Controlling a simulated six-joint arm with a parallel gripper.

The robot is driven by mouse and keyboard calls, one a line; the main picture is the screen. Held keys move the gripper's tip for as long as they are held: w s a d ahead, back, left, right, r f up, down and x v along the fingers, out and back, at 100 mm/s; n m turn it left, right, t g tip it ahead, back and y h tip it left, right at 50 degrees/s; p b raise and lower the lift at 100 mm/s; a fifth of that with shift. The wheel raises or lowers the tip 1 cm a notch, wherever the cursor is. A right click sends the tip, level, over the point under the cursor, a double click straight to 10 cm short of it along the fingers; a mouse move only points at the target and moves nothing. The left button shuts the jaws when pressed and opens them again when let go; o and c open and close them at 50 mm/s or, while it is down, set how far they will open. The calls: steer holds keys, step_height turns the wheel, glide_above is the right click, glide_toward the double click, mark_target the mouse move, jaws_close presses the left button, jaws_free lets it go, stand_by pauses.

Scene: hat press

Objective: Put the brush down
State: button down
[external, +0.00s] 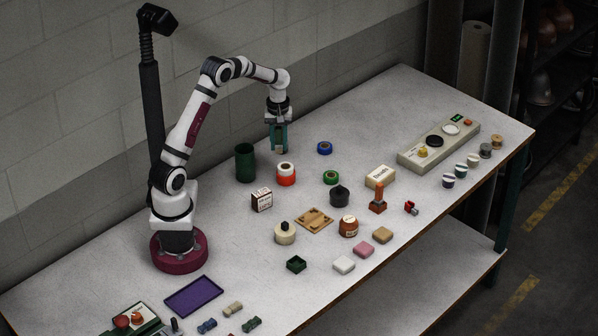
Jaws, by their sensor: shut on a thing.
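My gripper (279,147), with teal fingers, points down above the back part of the table, to the right of the dark green cup (245,162). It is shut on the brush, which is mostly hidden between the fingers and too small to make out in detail. The fingers appear just behind the red and white roll (286,174). I cannot tell from this view how high the brush is above the table (215,225).
A blue tape roll (325,148) lies to the right, with a green roll (331,177) nearer the front. A small box (262,199), a dark pot (339,196) and a wooden plate (314,220) stand in front. Bare table lies behind the blue roll.

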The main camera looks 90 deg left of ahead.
glide_above(263, 162)
step_height(263, 162, down, 6)
steer(key=shift+w+f, duration=0.1)
steer(key=shift+f, duration=0.05)
step_height(263, 162, down, 4)
steer(key=shift+f, duration=0.1)
steer(key=c, duration=0.6)
jaws_free()
steer(key=shift+c, duration=0.2)
